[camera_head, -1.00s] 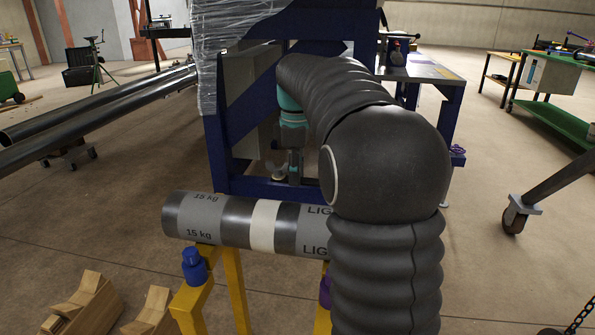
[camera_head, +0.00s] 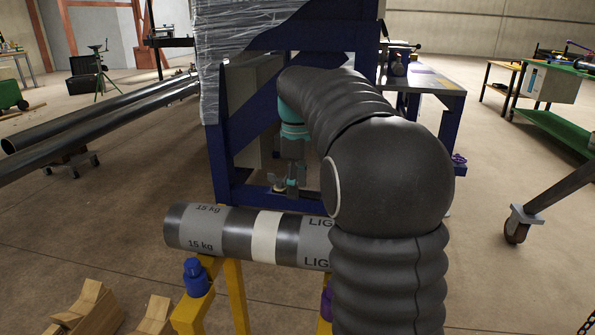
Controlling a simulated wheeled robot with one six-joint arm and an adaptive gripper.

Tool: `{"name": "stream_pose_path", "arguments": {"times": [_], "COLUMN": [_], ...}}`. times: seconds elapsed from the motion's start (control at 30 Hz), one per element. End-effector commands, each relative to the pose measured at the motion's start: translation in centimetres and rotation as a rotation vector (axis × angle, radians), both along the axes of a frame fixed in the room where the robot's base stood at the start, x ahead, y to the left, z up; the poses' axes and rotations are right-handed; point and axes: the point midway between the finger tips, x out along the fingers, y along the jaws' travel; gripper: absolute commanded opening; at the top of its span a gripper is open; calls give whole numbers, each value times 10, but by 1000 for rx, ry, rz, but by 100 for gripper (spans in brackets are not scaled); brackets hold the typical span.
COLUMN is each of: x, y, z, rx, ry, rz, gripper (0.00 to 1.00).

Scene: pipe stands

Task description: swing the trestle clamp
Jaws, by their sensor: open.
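A grey and black pipe (camera_head: 265,236) with a pale band and "15 kg" lettering lies level across a yellow trestle (camera_head: 236,290). A blue knob-like part (camera_head: 195,277) sits on the trestle's left side, below the pipe. A purple part (camera_head: 327,302) shows at the right, partly hidden by my arm. I cannot tell which part is the clamp. My gripper (camera_head: 290,188) is small in the picture, beyond the pipe, in front of the blue frame. It is open; its fingertips are hard to make out. My dark arm hides the pipe's right end.
A blue frame (camera_head: 218,170) partly wrapped in clear film stands close behind the pipe. Long dark pipes (camera_head: 100,112) lie at the left. Wooden blocks (camera_head: 88,308) are at the lower left. A caster leg (camera_head: 521,222) stands at the right. Open floor lies between.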

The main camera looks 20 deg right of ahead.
Motion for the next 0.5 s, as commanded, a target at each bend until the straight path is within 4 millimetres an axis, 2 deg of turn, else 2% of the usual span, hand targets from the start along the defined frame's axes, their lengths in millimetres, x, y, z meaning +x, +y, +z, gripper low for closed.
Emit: {"name": "stream_pose_path", "arguments": {"times": [0.17, 0.5], "x": [0, 0], "y": [0, 0], "z": [23, 89], "rx": [-1, -1], "ry": [-3, -2], "rz": [0, 1], "gripper": [52, 52]}}
